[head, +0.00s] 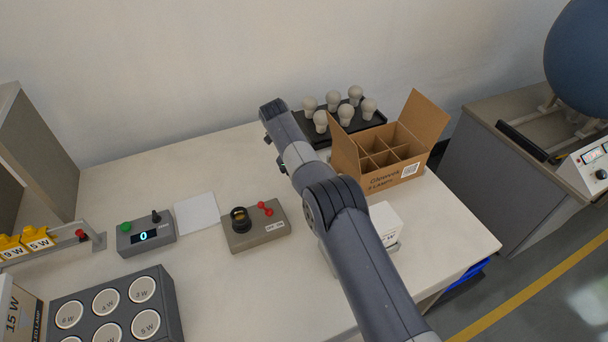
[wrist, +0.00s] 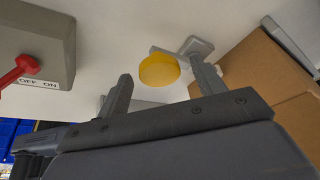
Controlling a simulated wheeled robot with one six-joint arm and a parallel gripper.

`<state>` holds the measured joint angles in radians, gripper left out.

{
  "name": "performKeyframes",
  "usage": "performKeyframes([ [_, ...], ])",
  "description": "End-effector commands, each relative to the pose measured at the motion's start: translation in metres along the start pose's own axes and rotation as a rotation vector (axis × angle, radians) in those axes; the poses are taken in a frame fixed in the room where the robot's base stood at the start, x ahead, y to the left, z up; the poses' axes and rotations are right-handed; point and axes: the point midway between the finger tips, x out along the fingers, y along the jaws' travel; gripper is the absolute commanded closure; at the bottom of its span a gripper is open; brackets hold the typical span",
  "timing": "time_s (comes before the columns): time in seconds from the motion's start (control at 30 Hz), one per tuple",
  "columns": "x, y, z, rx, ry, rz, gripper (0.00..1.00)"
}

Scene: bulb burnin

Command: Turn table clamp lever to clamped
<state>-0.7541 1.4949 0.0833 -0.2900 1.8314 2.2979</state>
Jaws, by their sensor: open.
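The clamp lever shows in the wrist view as a round yellow knob (wrist: 159,70) on a short grey arm, with a grey bracket (wrist: 196,47) at its far end. My gripper (wrist: 161,72) is open, and its two fingers stand on either side of the yellow knob in that view. I cannot tell whether the knob is at fingertip depth, and no contact shows. In the head view my arm hides the lever and the gripper.
A cardboard box with dividers (head: 428,173) stands right of my arm, near a tray of bulbs (head: 371,132). A white box (head: 385,221) is beside my forearm. A grey tester with a red switch (head: 266,210) lies left. Bare tabletop shows between them.

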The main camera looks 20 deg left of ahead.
Motion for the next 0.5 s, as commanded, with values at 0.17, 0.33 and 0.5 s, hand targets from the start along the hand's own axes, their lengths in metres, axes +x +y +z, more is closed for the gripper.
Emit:
performKeyframes([
  [0.17, -0.004, 0.000, -0.001, 0.000, -0.001, -0.001, 0.35],
  [0.33, -0.018, 0.000, -0.007, 0.000, -0.002, -0.002, 0.35],
  [0.5, -0.043, 0.000, -0.018, -0.001, 0.000, 0.000, 0.35],
])
